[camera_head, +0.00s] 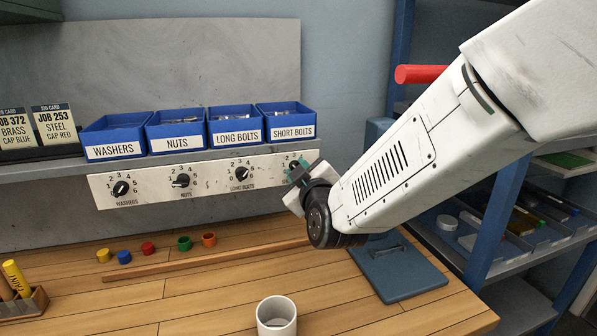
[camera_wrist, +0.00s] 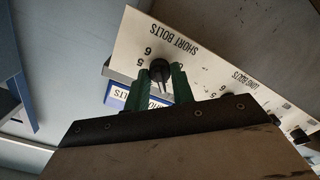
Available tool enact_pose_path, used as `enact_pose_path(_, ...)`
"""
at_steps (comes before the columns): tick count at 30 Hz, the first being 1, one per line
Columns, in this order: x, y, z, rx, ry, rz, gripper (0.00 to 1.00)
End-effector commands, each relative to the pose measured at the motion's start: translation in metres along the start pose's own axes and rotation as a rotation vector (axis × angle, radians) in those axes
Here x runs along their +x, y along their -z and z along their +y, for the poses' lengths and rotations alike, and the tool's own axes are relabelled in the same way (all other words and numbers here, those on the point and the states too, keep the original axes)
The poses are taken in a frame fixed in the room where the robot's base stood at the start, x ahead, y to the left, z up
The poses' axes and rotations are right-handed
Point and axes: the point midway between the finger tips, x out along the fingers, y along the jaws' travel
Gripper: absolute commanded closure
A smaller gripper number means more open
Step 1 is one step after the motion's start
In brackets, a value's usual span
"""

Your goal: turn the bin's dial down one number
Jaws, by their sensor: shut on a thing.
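A white dial panel (camera_head: 150,185) runs under the shelf, with one black dial below each blue bin. My gripper (camera_head: 299,172) is at the right end of the panel, below the short bolts bin (camera_head: 286,119). In the wrist view its green fingers (camera_wrist: 160,74) are shut on the short bolts dial (camera_wrist: 159,67), one on each side. The numbers 5 and 6 show beside that dial; its other numbers are hidden, and I cannot tell its setting. The washers dial (camera_head: 121,188), nuts dial (camera_head: 181,180) and long bolts dial (camera_head: 241,173) stand free.
Job cards (camera_head: 53,123) stand left of the bins on the shelf. Several coloured caps (camera_head: 148,248) lie on the wooden bench below. A white cup (camera_head: 276,316) stands at the front, and a blue-grey plate with a handle (camera_head: 398,270) lies at right.

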Motion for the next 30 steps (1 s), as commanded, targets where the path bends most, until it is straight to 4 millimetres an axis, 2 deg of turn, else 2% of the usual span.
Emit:
enact_pose_path(3, 0.0, 0.0, -0.001, 0.0, 0.001, 0.0, 0.99)
enact_pose_path(4, 0.0, 0.0, -0.001, 0.0, 0.001, 0.0, 0.73)
enact_pose_path(6, 0.0, 0.0, -0.001, 0.0, 0.001, 0.0, 0.54)
enact_pose_path(17, -0.005, 0.0, 0.0, 0.001, 0.001, 0.0, 0.54)
enact_pose_path(30, -0.071, 0.001, -0.001, 0.001, 0.002, 0.002, 0.54)
